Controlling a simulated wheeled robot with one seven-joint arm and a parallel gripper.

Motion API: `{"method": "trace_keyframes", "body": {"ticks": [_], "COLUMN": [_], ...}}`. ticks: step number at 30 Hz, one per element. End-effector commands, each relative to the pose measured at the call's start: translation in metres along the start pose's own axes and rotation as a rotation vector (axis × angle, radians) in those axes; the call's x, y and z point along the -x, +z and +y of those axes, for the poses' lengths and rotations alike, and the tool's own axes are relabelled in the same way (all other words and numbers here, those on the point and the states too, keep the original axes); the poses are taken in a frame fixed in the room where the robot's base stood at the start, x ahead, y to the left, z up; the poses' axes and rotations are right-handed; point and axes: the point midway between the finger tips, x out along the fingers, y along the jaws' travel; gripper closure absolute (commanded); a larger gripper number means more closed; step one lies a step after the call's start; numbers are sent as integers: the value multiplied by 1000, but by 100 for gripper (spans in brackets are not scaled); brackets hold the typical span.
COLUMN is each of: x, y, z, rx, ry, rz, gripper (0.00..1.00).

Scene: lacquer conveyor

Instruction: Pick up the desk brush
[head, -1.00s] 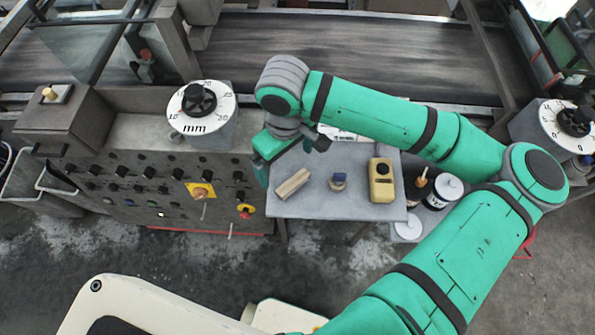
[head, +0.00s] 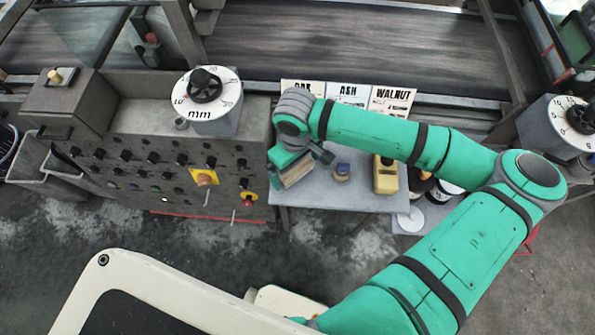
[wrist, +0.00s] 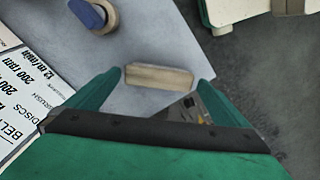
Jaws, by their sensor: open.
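The desk brush is a pale wooden bar (wrist: 160,77) lying on the grey table, seen in the wrist view between my two green fingertips. Its bristles cannot be made out. My gripper (wrist: 161,79) is open, with one finger off each end of the bar, and does not visibly touch it. In the head view the brush (head: 297,173) shows at the table's left end, its upper part hidden by my gripper (head: 291,164).
A control panel (head: 150,170) is close on the left. Dark containers sit beyond the table's right edge.

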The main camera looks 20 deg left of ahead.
Motion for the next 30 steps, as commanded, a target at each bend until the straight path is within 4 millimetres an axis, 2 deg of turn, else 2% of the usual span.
{"method": "trace_keyframes", "body": {"ticks": [8, 12, 15, 24, 30], "x": [-3, -3, -3, 0, 18], "y": [1, 2, 2, 1, 1], "z": [2, 2, 2, 2, 2], "rx": [-4, -5, -6, -5, -5], "ry": [1, 1, 1, 1, 1], "rz": [1, 1, 1, 1, 2], "gripper": [0, 33, 41, 41, 41]}}
